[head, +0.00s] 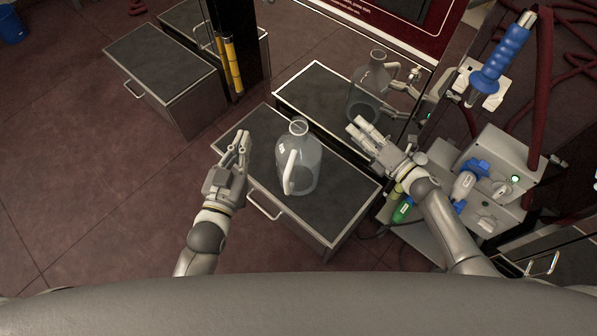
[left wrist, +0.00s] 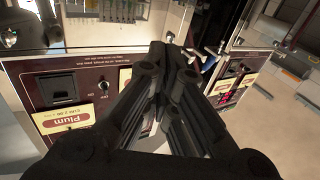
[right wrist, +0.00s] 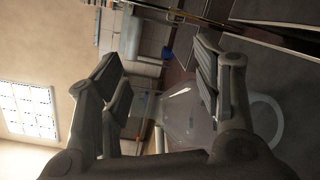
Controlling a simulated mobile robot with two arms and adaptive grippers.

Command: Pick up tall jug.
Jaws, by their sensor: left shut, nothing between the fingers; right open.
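The tall jug (head: 311,170), clear with a pale handle on its left side, stands upright on a dark-topped cabinet (head: 345,206). My left gripper (head: 243,142) is shut and empty, left of the jug and apart from it. My right gripper (head: 364,133) is open and empty, to the right of the jug, with a gap between them in the head view. In the right wrist view the see-through jug (right wrist: 185,118) shows beyond and partly behind the open fingers (right wrist: 158,85). The left wrist view shows the shut fingers but no clear jug.
A shiny panel behind the cabinet shows what looks like a reflection of the jug (head: 369,85). Pump equipment with a blue-handled nozzle (head: 500,52) and grey boxes (head: 497,165) stands at the right. Another dark-topped cabinet (head: 160,62) is at the back left. Open floor lies left.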

